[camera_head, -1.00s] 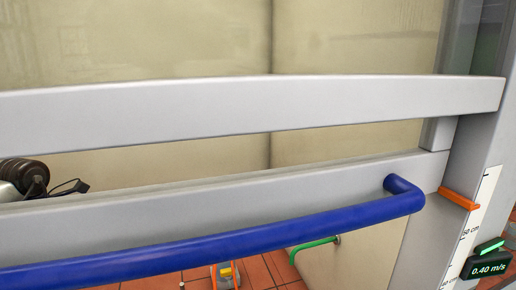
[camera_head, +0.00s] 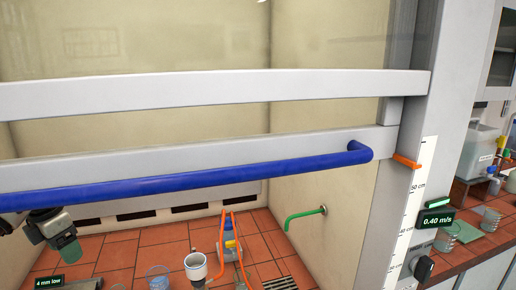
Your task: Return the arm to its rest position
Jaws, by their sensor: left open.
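My left gripper (camera_head: 52,230) shows at the left edge, low in the head view, as a dark and grey shape just under the blue handle bar. The handle and the picture edge hide part of its arm, and its fingers are hard to make out. I see nothing clearly held in it. My right gripper is not in view. The fume hood sash (camera_head: 215,92) is a grey frame across the view. Its blue handle bar (camera_head: 200,184) runs along the lower rail.
Inside the hood, a red tiled bench (camera_head: 130,248) holds a beaker (camera_head: 158,278), a white-rimmed vessel (camera_head: 196,266) and a blue-labelled bottle (camera_head: 229,246) by orange tubing. A green tap (camera_head: 305,216) juts from the right wall. A scaled post (camera_head: 408,215) and side bench (camera_head: 470,248) stand right.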

